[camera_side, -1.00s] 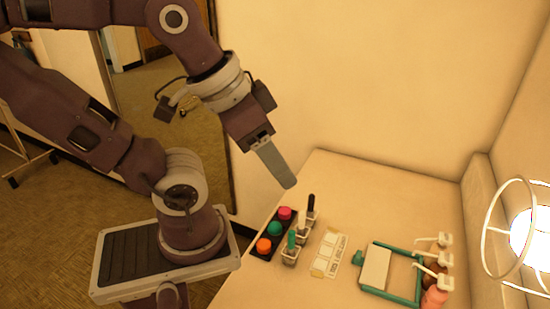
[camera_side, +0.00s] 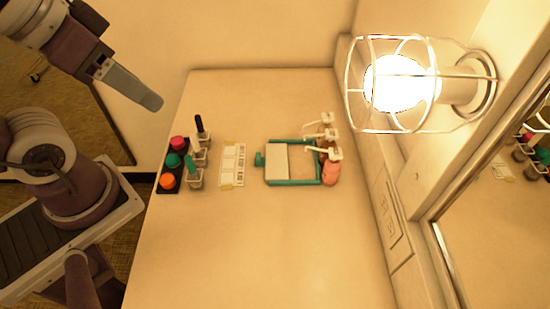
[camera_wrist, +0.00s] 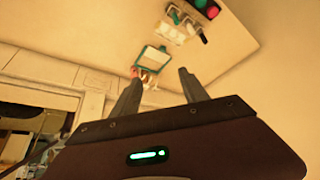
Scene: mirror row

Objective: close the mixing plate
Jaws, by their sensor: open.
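The mixing plate (camera_side: 306,182) is a teal frame lying flat on the table, with a white panel (camera_side: 278,161) over its left part and a small teal knob (camera_side: 259,159) on its left side. The right part of the frame is uncovered. In the wrist view the plate (camera_wrist: 145,64) shows small, beyond the fingers. My gripper (camera_side: 152,102) is up in the air at the table's far left corner, well apart from the plate. Its two fingers stand apart and empty in the wrist view (camera_wrist: 159,74).
Pump bottles (camera_side: 331,172) stand close against the plate's right side. A printed card (camera_side: 232,165), small holders with sticks (camera_side: 196,178) and a dark rack with coloured caps (camera_side: 169,181) are to its left. A caged lamp (camera_side: 400,84) and mirror (camera_side: 500,190) are at the right. The front table is clear.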

